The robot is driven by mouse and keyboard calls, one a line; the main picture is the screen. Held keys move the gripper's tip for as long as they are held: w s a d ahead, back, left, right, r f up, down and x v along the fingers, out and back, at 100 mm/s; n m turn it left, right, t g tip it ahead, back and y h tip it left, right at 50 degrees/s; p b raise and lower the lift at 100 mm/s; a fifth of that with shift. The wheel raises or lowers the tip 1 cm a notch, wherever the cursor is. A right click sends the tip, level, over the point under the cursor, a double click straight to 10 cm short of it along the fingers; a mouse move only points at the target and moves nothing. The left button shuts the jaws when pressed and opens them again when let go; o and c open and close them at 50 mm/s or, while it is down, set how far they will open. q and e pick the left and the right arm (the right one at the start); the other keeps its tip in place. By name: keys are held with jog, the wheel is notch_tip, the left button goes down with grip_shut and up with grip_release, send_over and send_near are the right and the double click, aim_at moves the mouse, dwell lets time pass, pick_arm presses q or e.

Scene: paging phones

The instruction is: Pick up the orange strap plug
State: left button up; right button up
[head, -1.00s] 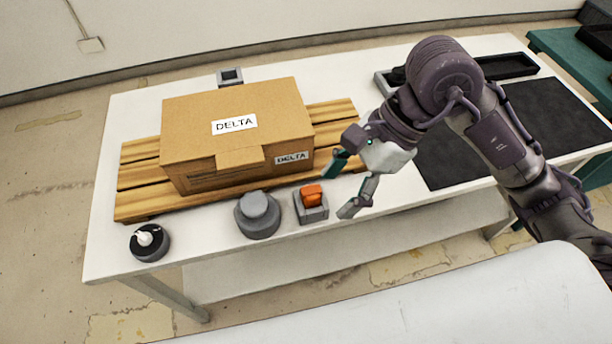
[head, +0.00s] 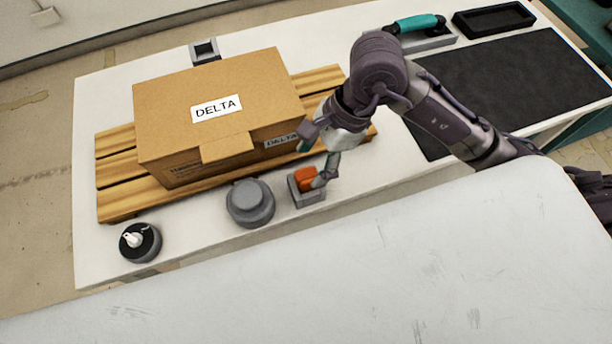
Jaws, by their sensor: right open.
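The orange strap plug (head: 304,178) sits in a small grey holder (head: 308,197) near the front edge of the white table, right of a round grey stand. My right gripper (head: 314,165) is open at the plug. One finger is at the plug's right side and partly covers it; the other is above and behind it, near the box. I cannot tell whether either finger touches the plug. My left gripper is not in view.
A cardboard box (head: 200,140) labelled DELTA stands on a wooden pallet (head: 118,205) close behind the plug. The round grey stand (head: 250,203) and a black dial with a white knob (head: 139,242) are to the left. A dark mat (head: 520,85) lies right.

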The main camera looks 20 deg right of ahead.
aim_at(306, 174)
jog(key=p+x, duration=0.1)
jog(key=x, duration=0.2)
jog(key=shift+f, duration=0.4)
jog(key=shift+a+f, duration=0.2)
jog(key=shift+f, duration=0.35)
jog(key=shift+c, duration=0.6)
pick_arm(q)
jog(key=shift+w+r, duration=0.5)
pick_arm(e)
grip_shut()
jog(key=shift+w+r, duration=0.1)
